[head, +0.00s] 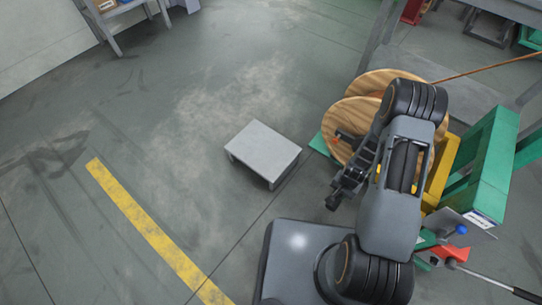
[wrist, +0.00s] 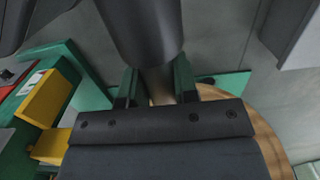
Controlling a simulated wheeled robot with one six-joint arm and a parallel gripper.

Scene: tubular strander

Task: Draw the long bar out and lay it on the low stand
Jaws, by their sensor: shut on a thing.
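My gripper (wrist: 157,92) is shut on the long bar (wrist: 158,84), of which a short greyish-brown length shows between the two green-edged fingers in the wrist view. The rest of the bar is hidden behind dark parts of my arm. In the head view my gripper (head: 347,186) is dark and sits beside the wooden reels; I cannot make out the bar there. The low stand (head: 262,148) is a grey, flat-topped block on the floor, left of my gripper and apart from it. Its top looks empty. Its grey edge seems to show at the wrist view's upper right (wrist: 292,30).
Two wooden reels (head: 345,112) stand by the green and yellow machine frame (head: 487,160), close right of my gripper. A rod with a red end (head: 449,263) and a blue knob (head: 460,229) are at lower right. Floor around the stand is clear; a yellow line (head: 140,217) runs left.

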